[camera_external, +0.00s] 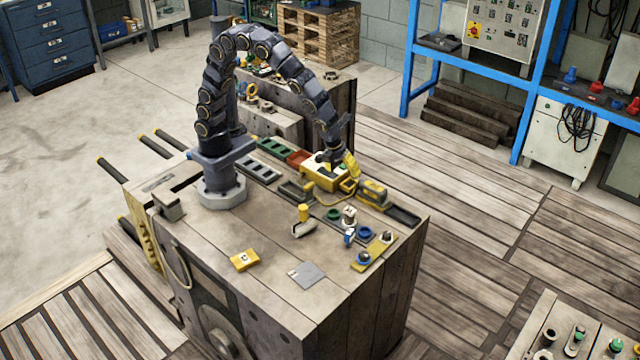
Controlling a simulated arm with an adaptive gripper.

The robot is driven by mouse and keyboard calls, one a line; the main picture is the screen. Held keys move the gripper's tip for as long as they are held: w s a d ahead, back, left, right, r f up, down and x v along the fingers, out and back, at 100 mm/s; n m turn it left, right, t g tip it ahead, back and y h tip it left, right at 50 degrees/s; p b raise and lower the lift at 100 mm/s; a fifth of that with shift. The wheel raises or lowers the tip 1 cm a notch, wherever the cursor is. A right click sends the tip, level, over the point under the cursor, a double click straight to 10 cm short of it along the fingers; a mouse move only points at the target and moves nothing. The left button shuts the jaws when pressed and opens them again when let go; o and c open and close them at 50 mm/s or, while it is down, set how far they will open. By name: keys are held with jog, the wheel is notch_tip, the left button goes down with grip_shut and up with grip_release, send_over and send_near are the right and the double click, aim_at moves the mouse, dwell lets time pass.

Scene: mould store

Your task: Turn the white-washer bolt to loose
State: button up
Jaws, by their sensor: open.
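A yellow strip (374,251) lies near the front right edge of the wooden block top. A small bolt with a pale, perhaps white, washer (385,238) stands at its far end. A bolt with a blue washer (363,258) stands at its near end. The bolts are too small for me to tell how they are turned. My gripper (351,170) points down at the end of the arched arm, beside the yellow box and behind the strip, apart from both bolts. It is open, and I see nothing held in it. Its fingertips are hard to make out.
A yellow box (325,178) and a yellow-and-dark block (373,192) stand close to my gripper. A yellow-headed hammer (304,222), a blue ring (366,232) and a yellow card (244,260) lie nearer. A grey plate (307,274) lies at the front, with bare wood around it.

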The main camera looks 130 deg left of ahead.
aim_at(387, 234)
jog(key=w+a+f+m, duration=0.1)
jog(key=w+f+m, duration=0.2)
jog(key=f, duration=0.3)
jog(key=w+a+f+m+t, duration=0.1)
jog(key=w+a+f+m, duration=0.1)
jog(key=w+f+m, duration=0.2)
jog(key=w+a+f+m+t, duration=0.1)
jog(key=w+a+f+m, duration=0.1)
jog(key=w+f, duration=0.3)
jog(key=shift+w+a+f+m, duration=0.2)
jog(key=shift+f+m, duration=0.2)
jog(key=shift+f, duration=0.8)
jog(key=shift+w+a+f+m, duration=0.15)
jog(key=shift+f+m, duration=0.25)
jog(key=shift+f, duration=0.8)
jog(key=shift+d, duration=0.1)
